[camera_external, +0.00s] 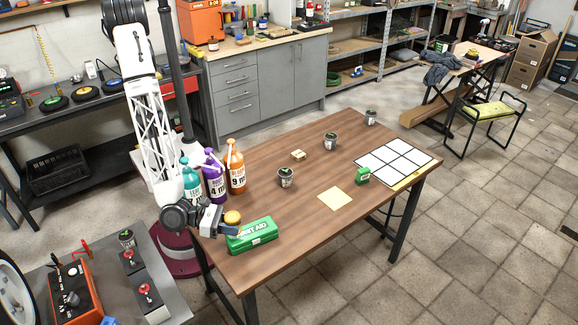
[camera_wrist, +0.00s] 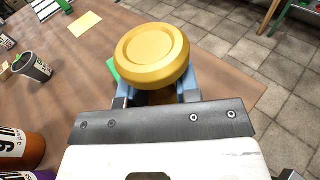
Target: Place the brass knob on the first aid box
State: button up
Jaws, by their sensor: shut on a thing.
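The brass knob (camera_external: 232,217) is a round, yellow-gold disc held at the end of my gripper (camera_external: 224,226). It fills the upper middle of the wrist view (camera_wrist: 152,55), between the blue fingers. My gripper is shut on it. The first aid box (camera_external: 252,234) is a green case with white lettering at the near left part of the wooden table. The knob appears over the left end of the box; whether they touch is hard to tell. In the wrist view only a small green bit of the box (camera_wrist: 113,70) shows; the knob and gripper hide the rest.
The middle of the table (camera_external: 300,225) is clear.

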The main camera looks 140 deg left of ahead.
aim_at(235, 239)
jog(key=shift+f, duration=1.85)
jog(key=shift+f, duration=0.1)
jog(key=o, duration=1.1)
jog(key=shift+c, duration=0.2)
jog(key=v, duration=1.2)
